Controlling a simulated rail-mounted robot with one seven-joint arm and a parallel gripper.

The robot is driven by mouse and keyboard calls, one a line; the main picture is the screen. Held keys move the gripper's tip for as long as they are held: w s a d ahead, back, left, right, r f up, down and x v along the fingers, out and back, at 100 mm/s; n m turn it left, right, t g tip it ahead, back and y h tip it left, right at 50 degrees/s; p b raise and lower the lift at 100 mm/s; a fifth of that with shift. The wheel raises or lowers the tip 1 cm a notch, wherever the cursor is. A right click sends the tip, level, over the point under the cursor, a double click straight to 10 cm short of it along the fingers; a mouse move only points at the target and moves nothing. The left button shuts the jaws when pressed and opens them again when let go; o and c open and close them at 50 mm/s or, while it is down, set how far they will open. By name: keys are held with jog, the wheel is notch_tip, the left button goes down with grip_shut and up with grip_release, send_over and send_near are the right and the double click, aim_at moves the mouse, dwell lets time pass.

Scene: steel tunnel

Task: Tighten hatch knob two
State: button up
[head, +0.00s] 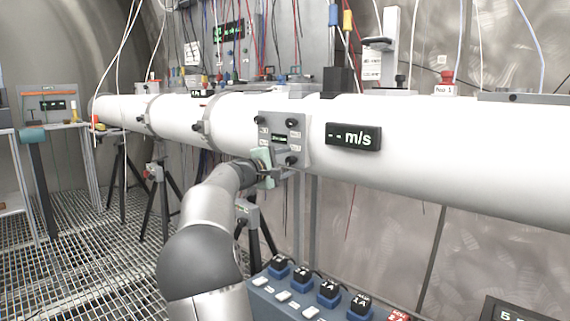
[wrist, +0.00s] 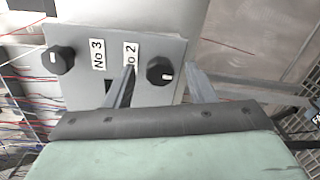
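Hatch knob two (wrist: 160,70) is a black, many-sided knob with a white mark on the grey hatch plate (wrist: 115,60), beside a "No 2" label partly hidden by a finger. My gripper (wrist: 161,78) is open, with one finger on each side of this knob in the wrist view. Gaps show between the fingers and the knob, and I cannot tell how far the tips reach along it. In the head view my gripper (head: 272,162) is at the lower part of the hatch plate (head: 279,127) on the white pipe and hides some of it.
Knob three (wrist: 60,60) is left of knob two in the wrist view. The white pipe (head: 430,150) runs across the head view, with a "-- m/s" display (head: 353,136) right of the hatch. A blue switch box (head: 290,300) stands low in front.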

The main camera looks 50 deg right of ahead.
jog(key=w+a+p, duration=0.1)
jog(key=a+p, duration=0.1)
jog(key=a, duration=1.5)
jog(key=shift+a, duration=0.2)
jog(key=s+a+r+y+p, duration=0.1)
jog(key=s+a+y+p, duration=0.5)
jog(key=a+p, duration=0.5)
jog(key=s+a+r+m+t+y+p, duration=0.1)
jog(key=s+a+y+p, duration=0.5)
jog(key=s+a+p, duration=0.3)
jog(key=s+a+r+y+p, duration=0.2)
jog(key=s+a+y+p, duration=0.4)
jog(key=a+p, duration=0.8)
jog(key=s+a, duration=0.2)
jog(key=a, duration=0.2)
jog(key=shift+s+t+p, duration=0.25)
jog(key=shift+t+p, duration=0.05)
jog(key=shift+p, duration=0.1)
jog(key=shift+w+d+r, duration=0.1)
jog(key=shift+d+r, duration=0.05)
jog(key=shift+d, duration=0.05)
